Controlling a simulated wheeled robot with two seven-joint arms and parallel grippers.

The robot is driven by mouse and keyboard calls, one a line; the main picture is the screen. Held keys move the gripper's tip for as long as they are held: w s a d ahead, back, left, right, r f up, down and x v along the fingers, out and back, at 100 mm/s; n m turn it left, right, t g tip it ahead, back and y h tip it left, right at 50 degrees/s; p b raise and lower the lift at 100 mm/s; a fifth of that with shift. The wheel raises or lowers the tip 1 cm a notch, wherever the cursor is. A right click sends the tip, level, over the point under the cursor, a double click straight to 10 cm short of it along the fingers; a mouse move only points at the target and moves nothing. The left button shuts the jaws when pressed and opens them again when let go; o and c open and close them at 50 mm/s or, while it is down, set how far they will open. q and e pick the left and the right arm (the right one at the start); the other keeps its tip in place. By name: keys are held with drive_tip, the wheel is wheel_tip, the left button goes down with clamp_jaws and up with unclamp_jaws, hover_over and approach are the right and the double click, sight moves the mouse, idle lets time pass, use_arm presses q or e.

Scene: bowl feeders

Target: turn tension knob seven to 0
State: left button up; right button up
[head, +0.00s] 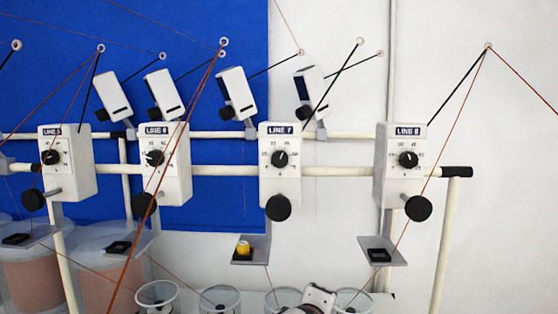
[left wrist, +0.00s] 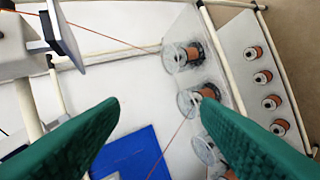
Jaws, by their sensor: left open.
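A larger round black knob (head: 278,208) sticks out below the box. My left gripper (left wrist: 160,104) shows two green fingers, spread apart with nothing between them. No LINE 7 dial can be made out in the left wrist view. My right gripper is in neither view.
Similar units stand beside it, LINE 6 (head: 165,160) on the left and LINE 8 (head: 400,160) on the right. Thin threads cross in front. A yellow piece (head: 243,247) sits on the shelf below LINE 7. Clear cups (left wrist: 182,58) and orange spools (left wrist: 253,53) appear in the left wrist view.

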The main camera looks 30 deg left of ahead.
use_arm(q)
drive_tip(key=w+a+r+m+t+y, duration=0.1)
drive_tip(key=a+r+m+y, duration=0.1)
drive_tip(key=r, duration=0.6)
drive_tip(key=a+r+m+t+y, duration=0.1)
drive_tip(key=a+r+t+y, duration=0.15)
drive_tip(key=r, duration=0.55)
drive_tip(key=m+y, duration=0.1)
drive_tip(key=y, duration=0.1)
approach(279, 160)
drive_tip(key=p+x, duration=0.2)
drive_tip(key=x, duration=0.2)
drive_tip(key=p+x, duration=0.3)
drive_tip(key=x, duration=0.1)
drive_tip(key=shift+r+p, duration=0.2)
drive_tip(key=shift+p, duration=0.15)
drive_tip(key=shift+w+a+f, duration=0.15)
drive_tip(key=shift+w+a, duration=0.05)
drive_tip(key=shift+w, duration=0.2)
drive_tip(key=c, duration=1)
